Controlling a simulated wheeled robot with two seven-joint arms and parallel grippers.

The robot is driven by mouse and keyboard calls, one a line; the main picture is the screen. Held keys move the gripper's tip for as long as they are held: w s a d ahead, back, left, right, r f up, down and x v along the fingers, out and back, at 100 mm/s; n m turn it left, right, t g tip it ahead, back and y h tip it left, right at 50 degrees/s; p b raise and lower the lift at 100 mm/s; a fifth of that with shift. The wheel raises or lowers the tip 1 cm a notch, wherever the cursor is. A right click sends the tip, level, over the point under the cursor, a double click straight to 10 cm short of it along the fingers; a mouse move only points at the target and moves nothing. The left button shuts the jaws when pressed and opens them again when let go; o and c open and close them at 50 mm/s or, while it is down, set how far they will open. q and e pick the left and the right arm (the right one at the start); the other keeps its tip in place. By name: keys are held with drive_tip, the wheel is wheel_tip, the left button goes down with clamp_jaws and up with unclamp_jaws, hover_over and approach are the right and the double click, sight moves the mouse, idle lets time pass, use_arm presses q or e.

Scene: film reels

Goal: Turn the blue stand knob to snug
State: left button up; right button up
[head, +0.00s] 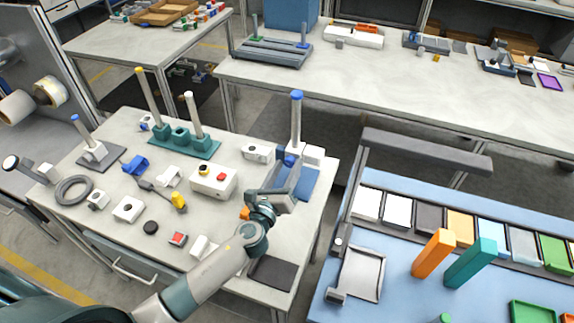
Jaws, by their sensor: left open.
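A stand with a pale upright pole (295,122) and a blue cap rises at the right side of the near white table. Its blue base plate (307,184) shows to the right of my gripper. A dark blue knob (286,159) sits low by the pole. My left gripper (283,172) reaches in from the lower left, open, with its jaws just in front of the knob. I cannot tell whether the jaws touch the knob or stand around it. My gripper hides part of the base. My right gripper is not in view.
A dark mat (272,273) lies at the front edge. A blue table with coloured blocks (480,264) is at the right.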

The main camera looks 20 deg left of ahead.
use_arm(q)
drive_tip(key=shift+w, duration=0.3)
drive_tip(key=shift+c, duration=0.7)
drive_tip(key=c, duration=0.9)
